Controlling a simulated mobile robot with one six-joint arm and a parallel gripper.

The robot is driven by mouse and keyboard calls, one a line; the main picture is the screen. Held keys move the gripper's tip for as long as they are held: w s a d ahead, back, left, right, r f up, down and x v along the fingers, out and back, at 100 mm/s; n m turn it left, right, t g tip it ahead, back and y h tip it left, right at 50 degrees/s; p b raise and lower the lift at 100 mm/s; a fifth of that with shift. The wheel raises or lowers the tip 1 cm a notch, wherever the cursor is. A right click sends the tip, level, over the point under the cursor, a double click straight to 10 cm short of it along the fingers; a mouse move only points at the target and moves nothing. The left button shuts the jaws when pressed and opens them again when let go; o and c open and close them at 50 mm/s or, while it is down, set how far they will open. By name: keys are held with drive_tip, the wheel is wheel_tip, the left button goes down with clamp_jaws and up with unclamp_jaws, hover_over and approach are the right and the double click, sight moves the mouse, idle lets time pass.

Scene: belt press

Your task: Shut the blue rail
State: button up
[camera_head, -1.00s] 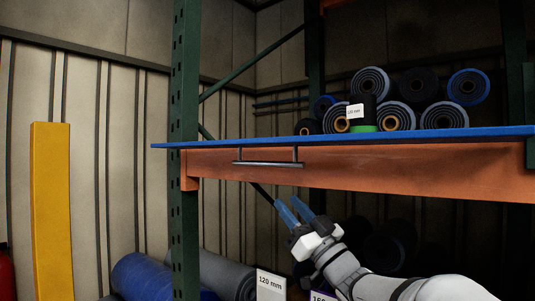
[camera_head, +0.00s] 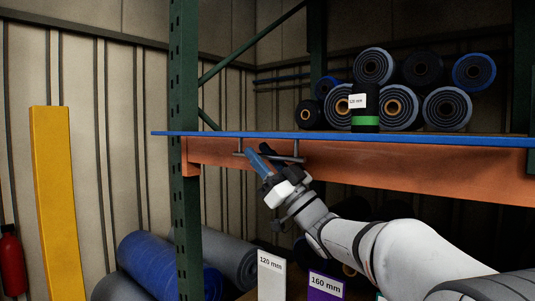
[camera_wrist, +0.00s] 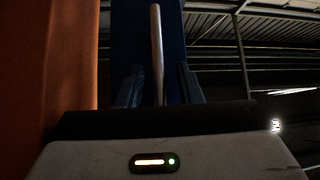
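The blue rail (camera_head: 220,133) is a long thin blue strip along the top of the orange shelf beam (camera_head: 400,165). A grey bar handle (camera_head: 298,157) hangs in front of the beam on short posts. My gripper (camera_head: 261,154) is at the left part of this handle and covers some of it. In the wrist view, the pale bar (camera_wrist: 157,45) runs between my two dark fingers, with gaps on both sides. My gripper (camera_wrist: 160,88) is open around the bar, and a blue surface (camera_wrist: 174,30) shows behind it. Whether either finger touches the bar cannot be told.
Several rolls (camera_head: 447,107) lie on the shelf, with a labelled black and green cylinder (camera_head: 365,112) in front. A green upright (camera_head: 186,230) stands left of the beam. Below are blue and grey rolls (camera_head: 150,265) and label signs (camera_head: 271,275). A yellow panel (camera_head: 55,200) leans at left.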

clamp_jaws()
idle(0.5)
